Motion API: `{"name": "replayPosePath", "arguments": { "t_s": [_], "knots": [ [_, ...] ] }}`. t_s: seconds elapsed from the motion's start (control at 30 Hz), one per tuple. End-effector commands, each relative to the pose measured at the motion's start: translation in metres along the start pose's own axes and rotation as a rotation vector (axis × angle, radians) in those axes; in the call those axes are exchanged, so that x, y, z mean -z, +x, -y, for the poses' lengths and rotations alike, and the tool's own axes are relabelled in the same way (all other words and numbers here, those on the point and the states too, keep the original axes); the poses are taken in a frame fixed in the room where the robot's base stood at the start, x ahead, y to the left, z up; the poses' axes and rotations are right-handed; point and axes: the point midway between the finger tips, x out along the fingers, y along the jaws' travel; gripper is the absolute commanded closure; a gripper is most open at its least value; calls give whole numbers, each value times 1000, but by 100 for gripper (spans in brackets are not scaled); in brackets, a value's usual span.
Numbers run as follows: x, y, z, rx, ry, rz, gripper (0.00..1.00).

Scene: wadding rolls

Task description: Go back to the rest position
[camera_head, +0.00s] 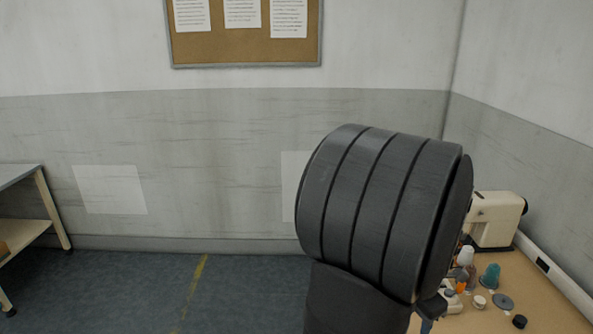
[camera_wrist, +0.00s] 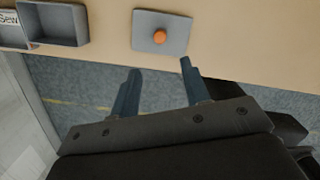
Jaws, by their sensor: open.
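In the wrist view my gripper (camera_wrist: 160,85) is open, its two dark blue-grey fingers spread apart with nothing between them. It hangs over the floor just off the edge of the wooden table (camera_wrist: 100,45). In the head view my dark arm link fills the middle right and hides much of the table (camera_head: 545,300); only a small part of the gripper shows at its lower right.
In the wrist view a grey plate (camera_wrist: 172,22) with an orange knob and a dark grey tray (camera_wrist: 50,22) sit on the table. In the head view a sewing machine (camera_head: 493,220), a teal spool (camera_head: 490,277) and small items stand at right. A shelf (camera_head: 25,220) stands at left.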

Motion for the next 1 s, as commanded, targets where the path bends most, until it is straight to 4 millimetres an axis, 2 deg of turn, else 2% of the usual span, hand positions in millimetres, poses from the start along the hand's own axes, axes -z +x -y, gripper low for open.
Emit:
{"name": "replayPosePath", "arguments": {
  "t_s": [0.03, 0.2, 0.77, 1.0],
  "knots": [
    [0, -4, 0, 0, 0, 0, 58],
    [1, 32, 0, 3, -1, -5, 58],
    [1, 121, 1, 3, -1, -4, 58],
    [-7, 78, -1, -2, -1, 5, 58]
  ]
}}
